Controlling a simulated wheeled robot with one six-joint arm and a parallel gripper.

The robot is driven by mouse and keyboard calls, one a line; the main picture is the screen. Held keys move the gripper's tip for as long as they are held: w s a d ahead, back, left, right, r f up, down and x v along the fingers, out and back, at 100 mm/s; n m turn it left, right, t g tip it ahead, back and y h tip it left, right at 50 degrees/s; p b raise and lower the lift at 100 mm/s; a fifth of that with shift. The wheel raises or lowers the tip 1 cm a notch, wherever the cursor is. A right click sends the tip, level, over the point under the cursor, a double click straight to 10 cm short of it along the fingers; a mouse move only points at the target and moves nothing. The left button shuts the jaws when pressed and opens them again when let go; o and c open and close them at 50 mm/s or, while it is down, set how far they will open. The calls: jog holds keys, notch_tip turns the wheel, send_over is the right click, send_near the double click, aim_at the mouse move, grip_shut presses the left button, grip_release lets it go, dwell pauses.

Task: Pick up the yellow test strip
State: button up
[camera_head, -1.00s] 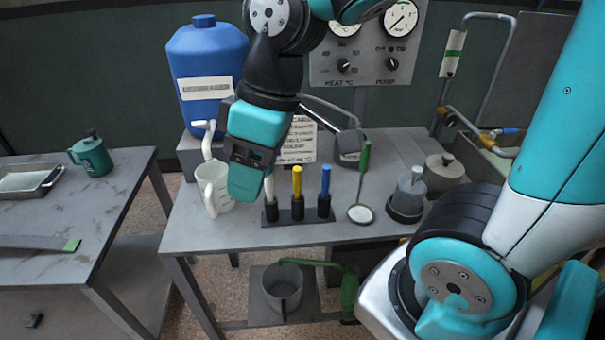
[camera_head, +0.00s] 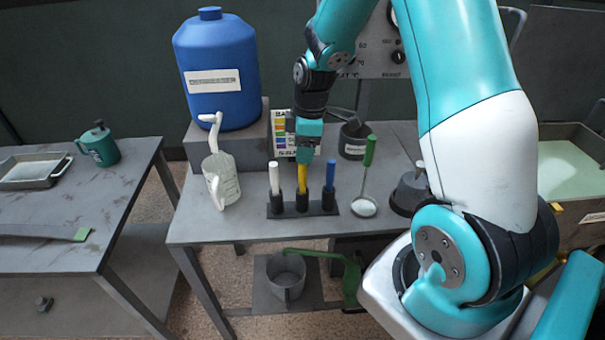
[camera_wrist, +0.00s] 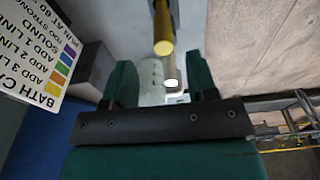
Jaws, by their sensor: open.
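The yellow test strip (camera_head: 302,175) stands upright in the middle socket of a small black rack (camera_head: 318,208) on the grey table. A white strip (camera_head: 274,176) stands to its left and a blue strip (camera_head: 330,172) to its right. My gripper (camera_head: 304,158) is right at the top of the yellow strip in the head view. In the wrist view my gripper (camera_wrist: 163,85) is open, with its two green fingers apart. The yellow strip's round end (camera_wrist: 163,47) shows just beyond the fingertips, between their lines.
A white jug (camera_head: 222,182) stands left of the rack. A green-handled mirror-like tool (camera_head: 365,206) and a dark pot (camera_head: 408,195) are to the right. A colour chart card (camera_head: 282,135) stands behind, by the blue jug (camera_head: 216,70).

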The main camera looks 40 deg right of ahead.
aim_at(302, 171)
jog(key=shift+s+a+f+p, duration=0.15)
jog(key=shift+f+p, duration=0.45)
jog(key=shift+f, duration=1.1)
jog(key=shift+w+a+f+p, duration=0.15)
jog(key=shift+f+p, duration=0.45)
jog(key=shift+f, duration=1.05)
jog(key=shift+s, duration=0.1)
jog(key=c, duration=0.9)
